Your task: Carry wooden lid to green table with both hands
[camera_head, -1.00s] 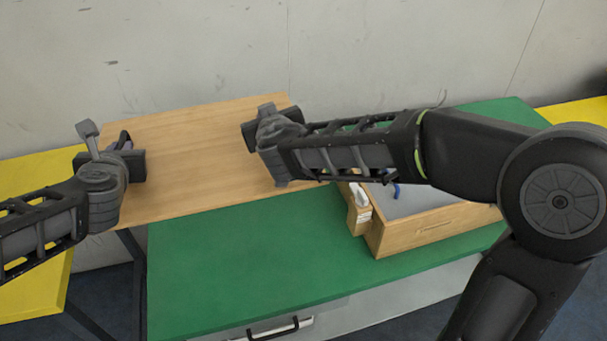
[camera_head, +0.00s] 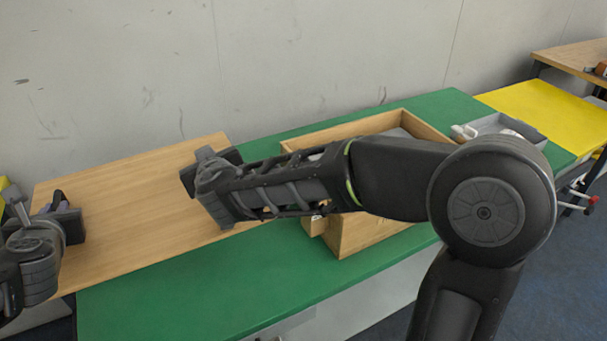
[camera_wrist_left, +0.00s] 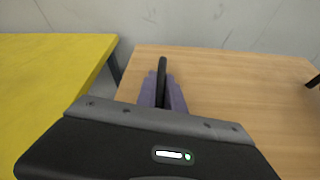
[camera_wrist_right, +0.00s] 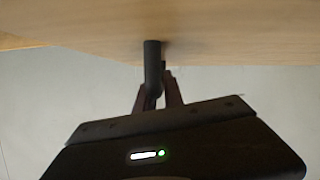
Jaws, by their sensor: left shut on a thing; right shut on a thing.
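The wooden lid (camera_head: 130,195) is a flat, light brown panel at the left of the head view. It covers the left back part of the green table (camera_head: 190,285) in the picture; I cannot tell if they touch. My left gripper (camera_head: 66,212) is at the lid's left side, shut on a black handle (camera_wrist_left: 161,75) with purple fingers around it. My right gripper (camera_head: 200,170) is at the lid's right side. In the right wrist view, its fingers are shut around another black handle (camera_wrist_right: 152,65) on the lid. The right arm hides part of the table.
An open wooden box (camera_head: 370,125) stands on the green table, right of the lid, partly behind my right arm. A grey tray (camera_head: 535,135) is at the table's right end. Yellow tables stand at right (camera_head: 545,110) and left (camera_wrist_left: 50,80). The green table's front strip is clear.

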